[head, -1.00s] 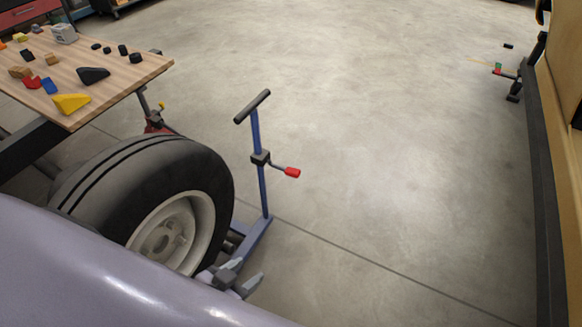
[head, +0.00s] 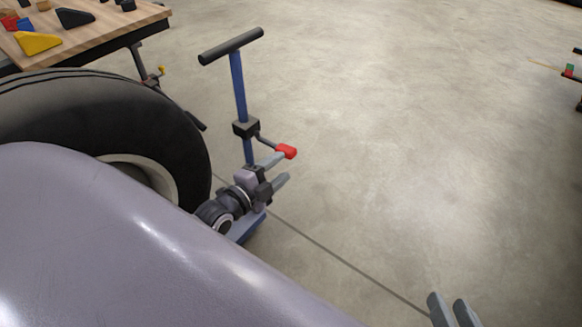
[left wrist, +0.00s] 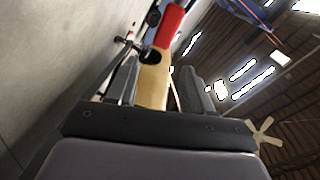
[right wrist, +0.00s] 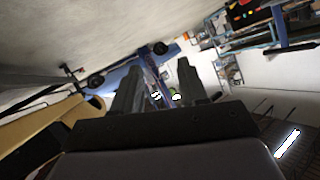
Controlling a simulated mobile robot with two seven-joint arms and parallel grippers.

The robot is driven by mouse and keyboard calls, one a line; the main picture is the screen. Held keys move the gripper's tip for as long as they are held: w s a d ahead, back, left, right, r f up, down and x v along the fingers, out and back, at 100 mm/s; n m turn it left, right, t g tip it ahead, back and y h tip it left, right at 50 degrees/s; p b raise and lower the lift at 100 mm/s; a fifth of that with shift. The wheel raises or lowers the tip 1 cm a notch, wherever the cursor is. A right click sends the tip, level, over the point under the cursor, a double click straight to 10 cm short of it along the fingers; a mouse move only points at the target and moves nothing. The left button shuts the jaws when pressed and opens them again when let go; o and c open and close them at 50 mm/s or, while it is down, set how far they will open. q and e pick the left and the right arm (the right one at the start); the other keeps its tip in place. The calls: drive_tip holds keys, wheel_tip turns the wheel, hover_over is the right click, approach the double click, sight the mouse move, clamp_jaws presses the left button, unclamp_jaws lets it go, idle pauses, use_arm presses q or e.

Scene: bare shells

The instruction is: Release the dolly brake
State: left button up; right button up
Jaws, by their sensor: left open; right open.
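The dolly stands beside the tyre in the head view, with a blue post (head: 238,88), a black T-handle (head: 231,46) and a black clamp block (head: 246,127). A short brake lever with a red grip (head: 286,151) sticks out right from the block. My left gripper (head: 281,170) is open, its fingers just below the red grip and partly over the post's lower end. I cannot tell if they touch. In the left wrist view a red shape (left wrist: 170,25) shows beyond the fingers; I cannot tell if it is the grip. My right gripper (head: 454,309) is open, apart at lower right.
A tyre (head: 185,130) stands close left of the dolly, behind my purple-grey arm. A wooden bench (head: 95,40) with coloured blocks is at upper left. A blue vehicle (right wrist: 130,65) shows in the right wrist view.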

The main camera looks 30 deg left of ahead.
sight(291, 148)
use_arm(q)
drive_tip(key=shift+m+t+y, duration=0.4)
drive_tip(key=shift+m+t, duration=0.2)
drive_tip(key=shift+m, duration=0.2)
drive_tip(key=w+b, duration=0.1)
drive_tip(key=w, duration=0.1)
drive_tip(key=w+a+f+b, duration=0.1)
drive_tip(key=w+b, duration=0.1)
drive_tip(key=w, duration=0.1)
drive_tip(key=w+a+b, duration=0.1)
drive_tip(key=w+b, duration=0.1)
drive_tip(key=w, duration=0.1)
drive_tip(key=shift+a+f, duration=0.2)
drive_tip(key=shift+f, duration=0.2)
drive_tip(key=shift+w+r+b, duration=0.1)
drive_tip(key=shift+w+b, duration=0.35)
drive_tip(key=shift+w, duration=0.35)
use_arm(e)
drive_tip(key=shift+s+d+f+n+t, duration=0.15)
drive_tip(key=shift+f+n+t, duration=0.2)
drive_tip(key=shift+f, duration=0.2)
drive_tip(key=shift+s+d+f+n+t, duration=0.15)
drive_tip(key=shift+f+n+t, duration=0.15)
drive_tip(key=shift+f, duration=0.25)
drive_tip(key=shift+w, duration=0.1)
use_arm(q)
clamp_jaws()
use_arm(e)
drive_tip(key=shift+r, duration=0.15)
